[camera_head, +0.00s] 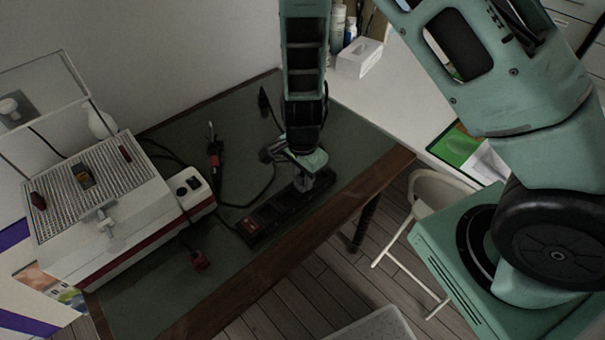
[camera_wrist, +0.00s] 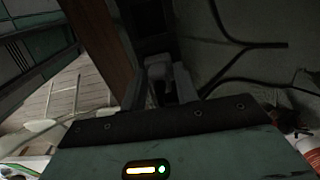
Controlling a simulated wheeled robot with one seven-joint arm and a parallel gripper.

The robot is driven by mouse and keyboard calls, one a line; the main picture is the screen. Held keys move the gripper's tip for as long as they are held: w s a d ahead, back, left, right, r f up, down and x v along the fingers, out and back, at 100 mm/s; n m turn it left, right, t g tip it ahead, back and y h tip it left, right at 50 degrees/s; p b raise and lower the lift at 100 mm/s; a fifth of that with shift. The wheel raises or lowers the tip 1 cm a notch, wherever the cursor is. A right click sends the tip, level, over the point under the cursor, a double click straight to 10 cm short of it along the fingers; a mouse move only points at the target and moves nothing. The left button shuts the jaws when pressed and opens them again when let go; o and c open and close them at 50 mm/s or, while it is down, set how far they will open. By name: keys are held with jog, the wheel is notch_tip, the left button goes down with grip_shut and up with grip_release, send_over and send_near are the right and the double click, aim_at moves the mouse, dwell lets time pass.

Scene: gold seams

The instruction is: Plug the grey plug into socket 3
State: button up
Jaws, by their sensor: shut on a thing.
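The black socket strip (camera_head: 252,224) lies along the front edge of the dark green table mat. My gripper (camera_head: 308,178) points down over the strip's far right end and is shut on the grey plug, which is mostly hidden by the fingers in the head view. In the wrist view, my gripper (camera_wrist: 165,90) shows a grey shape between the fingers, close to the dark strip (camera_wrist: 153,18). I cannot tell whether the plug's pins are in a socket or just above it. The socket numbers are too small to read.
A white machine with a ribbed top (camera_head: 105,190) stands at the left, with a small white socket box (camera_head: 190,188) beside it. A wooden table edge (camera_head: 270,272) runs in front of the strip.

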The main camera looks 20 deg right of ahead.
aim_at(302, 176)
jog(key=shift+f+b, duration=0.45)
jog(key=shift+f, duration=0.2)
jog(key=o, duration=1)
jog(key=shift+o, duration=0.2)
jog(key=shift+r, duration=0.15)
notch_tip(302, 176, up, 17)
jog(key=p, duration=0.2)
jog(key=shift+r, duration=0.15)
jog(key=s+a+r+n, duration=0.3)
jog(key=s+r+n, duration=0.2)
jog(key=s+n, duration=0.5)
jog(key=s+a+r+n, duration=0.3)
jog(key=s+r+n, duration=0.2)
jog(key=s+n, duration=0.5)
jog(key=shift+n+y, duration=0.3)
jog(key=shift+n, duration=0.8)
